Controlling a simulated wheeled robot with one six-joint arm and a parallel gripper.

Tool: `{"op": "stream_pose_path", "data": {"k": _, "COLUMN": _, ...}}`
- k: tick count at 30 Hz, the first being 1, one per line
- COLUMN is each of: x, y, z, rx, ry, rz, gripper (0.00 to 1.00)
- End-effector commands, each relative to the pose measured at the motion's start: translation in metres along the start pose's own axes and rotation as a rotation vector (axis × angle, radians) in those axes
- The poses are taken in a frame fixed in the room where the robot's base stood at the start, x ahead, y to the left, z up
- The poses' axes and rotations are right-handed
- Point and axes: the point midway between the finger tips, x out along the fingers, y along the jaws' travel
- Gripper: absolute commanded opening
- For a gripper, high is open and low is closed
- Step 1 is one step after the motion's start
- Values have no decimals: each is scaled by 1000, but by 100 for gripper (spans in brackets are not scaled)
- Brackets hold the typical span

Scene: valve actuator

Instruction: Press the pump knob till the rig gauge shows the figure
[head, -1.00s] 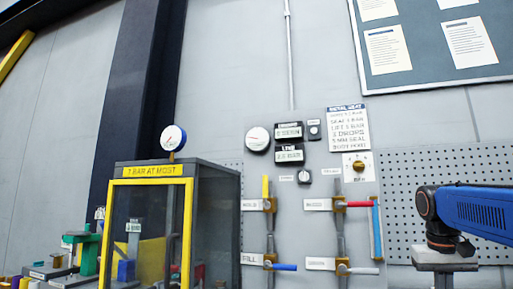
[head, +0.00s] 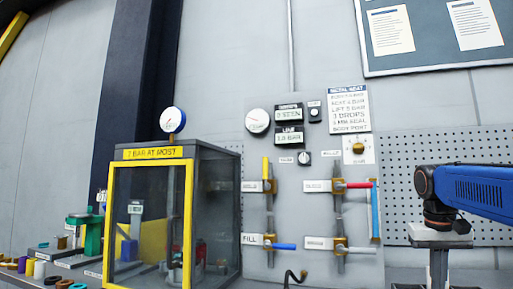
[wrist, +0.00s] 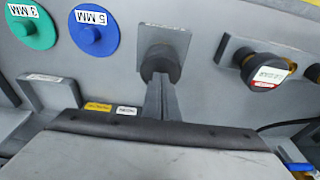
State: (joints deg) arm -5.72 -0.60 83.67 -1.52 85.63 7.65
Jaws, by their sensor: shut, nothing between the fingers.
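In the wrist view, my gripper (wrist: 161,98) is shut and empty, its slim grey fingers pointing at a dark round stub on a square grey plate (wrist: 163,38). I cannot tell whether they touch. A black round knob (wrist: 263,70) with a red and white label stands to the right, apart from the fingers; its label is unreadable, so I cannot tell if it is the pump knob. In the head view, a round blue-rimmed gauge (head: 172,120) stands on the cabinet and a white dial (head: 258,121) is on the wall panel. Their readings are too small to read.
A yellow-framed clear cabinet (head: 188,220) is marked 7 BAR AT MOST. Valves with coloured levers (head: 284,246) and small displays (head: 289,136) are on the panel. Blue 5 MM (wrist: 94,30) and green 3 MM (wrist: 30,24) discs are left of my fingers.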

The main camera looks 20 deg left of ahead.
Motion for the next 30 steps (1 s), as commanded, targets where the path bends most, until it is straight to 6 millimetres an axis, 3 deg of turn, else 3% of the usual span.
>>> {"op": "stream_pose_path", "data": {"k": 21, "x": -38, "y": 0, "z": -8, "rx": 0, "ry": 1, "rz": 0, "gripper": 0}}
{"op": "stream_pose_path", "data": {"k": 30, "x": -40, "y": 0, "z": -8, "rx": 0, "ry": 1, "rz": 0, "gripper": 0}}
